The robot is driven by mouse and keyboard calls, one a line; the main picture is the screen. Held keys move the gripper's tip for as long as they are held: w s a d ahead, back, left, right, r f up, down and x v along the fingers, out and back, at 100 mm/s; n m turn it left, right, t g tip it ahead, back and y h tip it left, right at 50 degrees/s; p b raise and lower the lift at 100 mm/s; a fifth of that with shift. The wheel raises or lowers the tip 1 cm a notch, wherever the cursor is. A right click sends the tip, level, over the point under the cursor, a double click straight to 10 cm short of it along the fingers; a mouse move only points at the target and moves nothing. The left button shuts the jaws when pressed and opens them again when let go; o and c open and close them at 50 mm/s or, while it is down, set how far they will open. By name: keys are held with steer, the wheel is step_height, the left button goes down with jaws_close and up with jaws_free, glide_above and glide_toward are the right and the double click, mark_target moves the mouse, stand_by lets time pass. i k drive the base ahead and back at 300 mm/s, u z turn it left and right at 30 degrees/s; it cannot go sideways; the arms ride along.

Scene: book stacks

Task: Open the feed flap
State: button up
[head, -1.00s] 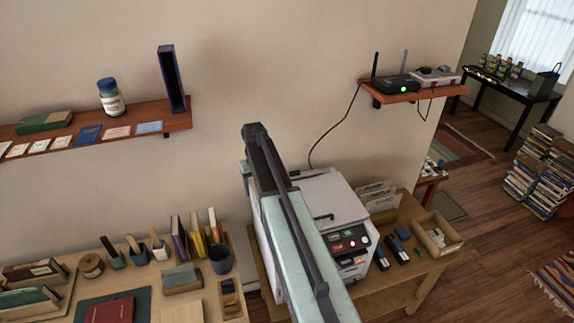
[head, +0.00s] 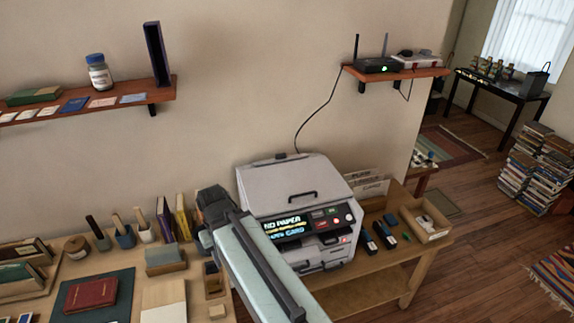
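A pale grey printer (head: 262,186) stands on the wooden table right of centre. A dark bar handle (head: 302,196) lies across its sloping upper cover, which looks closed. I cannot tell for sure which panel is the feed flap. The front display (head: 286,227) is lit with "NO PAPER" and a partly readable line ending in "CARD". A slot or tray front with a dark handle (head: 325,241) sits below the buttons. My pale green arm rises from the bottom to a dark joint left of the printer and covers its lower left. My gripper's fingers do not show.
A desk with books, brushes and a dark cup stands at left. Dark blue boxes (head: 369,243) and an open box (head: 425,223) lie right of the printer. Wall shelves hang above, one holding a router (head: 377,65).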

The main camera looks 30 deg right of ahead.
mark_target(280, 157)
steer(key=u, duration=0.1)
steer(key=k, duration=0.15)
steer(key=u, duration=2.35)
steer(key=k, duration=1.3)
steer(key=z, duration=1.2)
steer(key=i, duration=1)
steer(key=u, duration=0.05)
